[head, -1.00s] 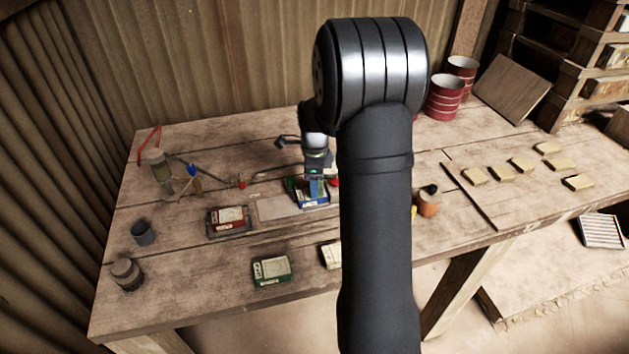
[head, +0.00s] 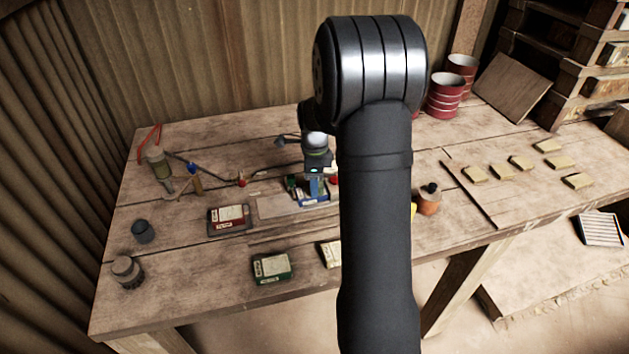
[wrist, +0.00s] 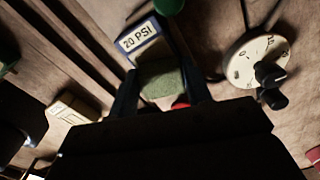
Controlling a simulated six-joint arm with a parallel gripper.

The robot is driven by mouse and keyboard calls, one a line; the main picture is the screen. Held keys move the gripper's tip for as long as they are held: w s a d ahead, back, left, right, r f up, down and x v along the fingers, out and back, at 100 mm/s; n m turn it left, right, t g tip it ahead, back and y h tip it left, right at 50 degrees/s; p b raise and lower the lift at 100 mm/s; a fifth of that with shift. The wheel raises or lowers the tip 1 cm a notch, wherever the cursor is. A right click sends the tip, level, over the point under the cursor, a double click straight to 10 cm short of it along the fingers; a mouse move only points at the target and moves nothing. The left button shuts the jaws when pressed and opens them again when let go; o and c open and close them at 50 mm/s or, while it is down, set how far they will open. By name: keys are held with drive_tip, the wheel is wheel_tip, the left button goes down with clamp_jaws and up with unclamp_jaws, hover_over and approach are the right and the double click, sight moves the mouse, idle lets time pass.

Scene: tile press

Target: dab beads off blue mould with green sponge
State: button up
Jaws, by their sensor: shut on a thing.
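My gripper (head: 315,187) points down over the blue mould (head: 322,200) near the middle of the bench. In the wrist view my gripper (wrist: 160,85) is shut on the green sponge (wrist: 160,78), which sits between the two fingers. The blue mould's label (wrist: 140,38), reading "20 PSI", shows just beyond the sponge. The sponge and my fingers hide most of the mould's top, and I cannot make out beads. I cannot tell whether the sponge touches the mould.
A red mould (head: 229,218) lies left of the blue one, with a green mould (head: 271,268) and a cream one (head: 330,254) in front. A dial gauge (wrist: 258,62) and a round green thing (wrist: 168,5) are close to my fingers. An orange bottle (head: 428,202) stands right.

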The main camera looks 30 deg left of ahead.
drive_tip(key=shift+r, duration=3.45)
drive_tip(key=shift+w, duration=0.1)
drive_tip(key=w+d+f+n, duration=0.1)
drive_tip(key=w+d+n, duration=0.3)
drive_tip(key=d, duration=0.5)
drive_tip(key=w+d+f+n, duration=0.1)
drive_tip(key=w+d, duration=0.5)
drive_tip(key=d, duration=0.2)
drive_tip(key=w+d+n, duration=0.3)
drive_tip(key=w+d, duration=0.3)
drive_tip(key=d, duration=0.3)
drive_tip(key=s+d+n, duration=0.1)
drive_tip(key=s+d, duration=0.1)
drive_tip(key=d, duration=0.6)
drive_tip(key=shift+f, duration=0.35)
